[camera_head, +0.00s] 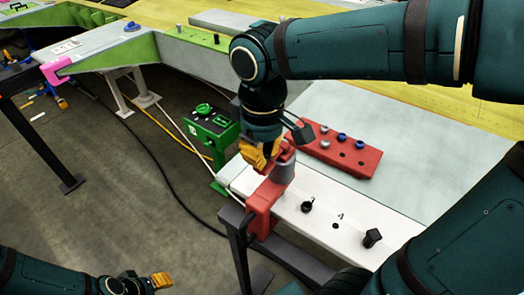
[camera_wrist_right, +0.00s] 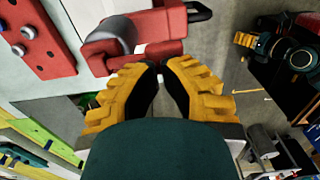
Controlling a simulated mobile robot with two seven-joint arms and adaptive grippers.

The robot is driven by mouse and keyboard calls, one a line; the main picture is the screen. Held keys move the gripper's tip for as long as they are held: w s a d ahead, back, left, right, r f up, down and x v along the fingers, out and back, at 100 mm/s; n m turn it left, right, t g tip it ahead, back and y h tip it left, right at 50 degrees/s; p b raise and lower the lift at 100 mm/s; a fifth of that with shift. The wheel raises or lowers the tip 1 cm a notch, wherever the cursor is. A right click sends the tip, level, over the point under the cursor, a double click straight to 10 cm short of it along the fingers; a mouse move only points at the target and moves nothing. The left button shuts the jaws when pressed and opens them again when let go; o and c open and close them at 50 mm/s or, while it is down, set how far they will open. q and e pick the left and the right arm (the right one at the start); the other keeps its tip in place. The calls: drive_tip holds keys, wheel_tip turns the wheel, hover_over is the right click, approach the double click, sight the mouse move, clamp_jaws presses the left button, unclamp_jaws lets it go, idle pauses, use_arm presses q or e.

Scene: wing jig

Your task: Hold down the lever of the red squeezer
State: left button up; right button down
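The red squeezer (camera_head: 264,207) is clamped at the left end of the white board, with a grey cylinder on its top part. In the right wrist view the squeezer (camera_wrist_right: 154,28) lies just beyond the fingertips. My right gripper (camera_head: 262,157) is above the squeezer's top, its yellow fingers pointing down at it. In the wrist view its fingertips (camera_wrist_right: 163,64) are almost together with nothing visible between them. The fingers hide part of the squeezer's top, and I cannot tell whether they touch the lever. My left gripper (camera_head: 160,281) is low at the left, away from the squeezer; its finger gap is not clear.
A white board (camera_head: 325,215) with black knobs runs right from the squeezer. A red block (camera_head: 340,155) with knobs and holes lies behind it on the grey panel (camera_head: 420,160). A green box (camera_head: 212,132) stands left of my right gripper. Cables cross the floor.

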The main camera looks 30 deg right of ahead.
drive_tip(key=f+h+b, duration=0.1)
drive_tip(key=f+t+h+b, duration=0.1)
drive_tip(key=b, duration=0.1)
drive_tip(key=shift+s+a+f+h, duration=0.1)
drive_tip(key=shift+s+a+h, duration=0.05)
drive_tip(key=shift+a+h, duration=0.2)
drive_tip(key=shift+f+b, duration=0.35)
use_arm(q)
wheel_tip(320, 180, down, 4)
drive_tip(key=shift+d+f, duration=0.1)
idle(1.2)
